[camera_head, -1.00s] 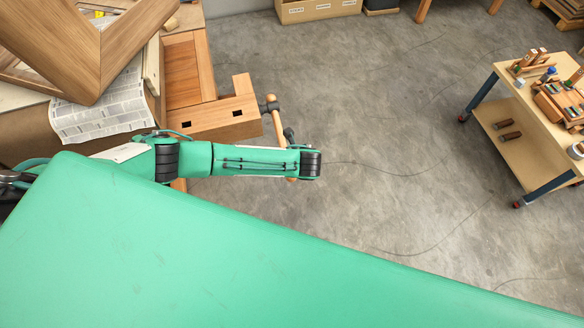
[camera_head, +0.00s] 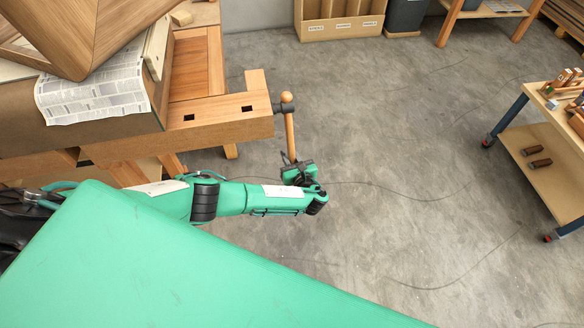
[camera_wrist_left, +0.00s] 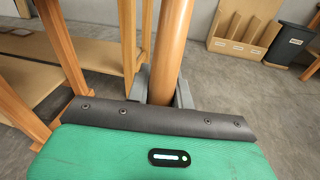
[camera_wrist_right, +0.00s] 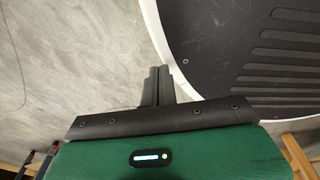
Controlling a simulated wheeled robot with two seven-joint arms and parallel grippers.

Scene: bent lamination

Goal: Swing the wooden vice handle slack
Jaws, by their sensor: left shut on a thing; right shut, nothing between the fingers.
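The wooden vice handle (camera_head: 289,136) hangs from the dark vice screw head (camera_head: 284,107) at the front of the bench, close to upright with its ball end at the top. My left gripper (camera_head: 294,166) is at the handle's lower part, seen from above. In the left wrist view the handle (camera_wrist_left: 172,45) runs between the grey fingers (camera_wrist_left: 161,88), which are shut on it. The handle's lower end is hidden by the gripper. My right gripper (camera_wrist_right: 158,84) shows only in the right wrist view, with its fingers together and empty.
The wooden bench (camera_head: 225,129) carries a newspaper (camera_head: 95,96) and a wooden frame (camera_head: 75,38) at the left. A trolley (camera_head: 545,175) with tools stands at the right. The grey floor between is clear apart from a thin cable.

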